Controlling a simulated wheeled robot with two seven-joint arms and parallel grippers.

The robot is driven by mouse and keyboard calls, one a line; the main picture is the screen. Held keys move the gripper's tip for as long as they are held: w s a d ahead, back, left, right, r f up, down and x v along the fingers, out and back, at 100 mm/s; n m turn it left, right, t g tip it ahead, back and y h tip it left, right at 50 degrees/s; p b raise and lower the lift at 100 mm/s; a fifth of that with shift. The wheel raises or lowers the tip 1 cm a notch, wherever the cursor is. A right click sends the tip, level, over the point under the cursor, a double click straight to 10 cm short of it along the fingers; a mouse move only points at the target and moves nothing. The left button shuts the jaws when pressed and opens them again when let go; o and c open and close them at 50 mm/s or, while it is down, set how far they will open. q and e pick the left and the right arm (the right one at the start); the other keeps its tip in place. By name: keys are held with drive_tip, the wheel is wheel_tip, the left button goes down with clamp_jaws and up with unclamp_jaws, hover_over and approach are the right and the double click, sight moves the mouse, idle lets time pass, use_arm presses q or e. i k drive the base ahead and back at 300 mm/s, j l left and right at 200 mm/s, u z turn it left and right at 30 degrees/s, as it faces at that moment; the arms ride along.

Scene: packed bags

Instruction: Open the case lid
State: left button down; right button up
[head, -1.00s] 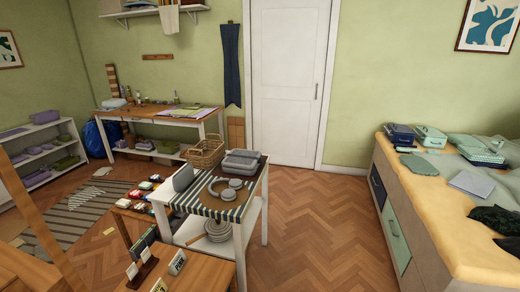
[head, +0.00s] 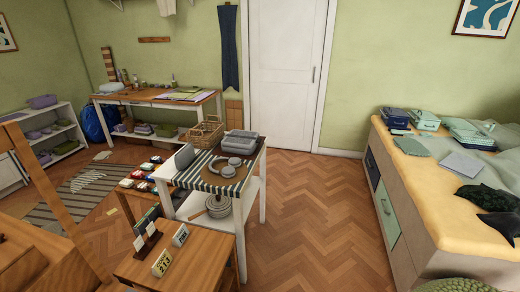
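Several small cases stand on the far end of the yellow-covered bed at the right in the head view. A navy case (head: 395,117) is at the left. A mint-green case (head: 425,119) with a handle on its front is beside it. A wider green case (head: 470,132) with a patterned lower part lies to the right. The navy and mint-green cases look shut. The wider case is too small to tell. I cannot tell which one the task means. Neither of my grippers is in view, and nothing touches the cases.
The bed (head: 430,213) has drawers along its left side and holds a grey flat item (head: 462,163) and dark green clothing (head: 484,197). A white trolley (head: 262,200) and a wooden table (head: 180,258) stand left of centre. Parquet floor (head: 310,215) between trolley and bed is clear.

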sight(236, 139)
drive_tip(key=i+l, duration=0.8)
drive_tip(key=i, duration=0.15)
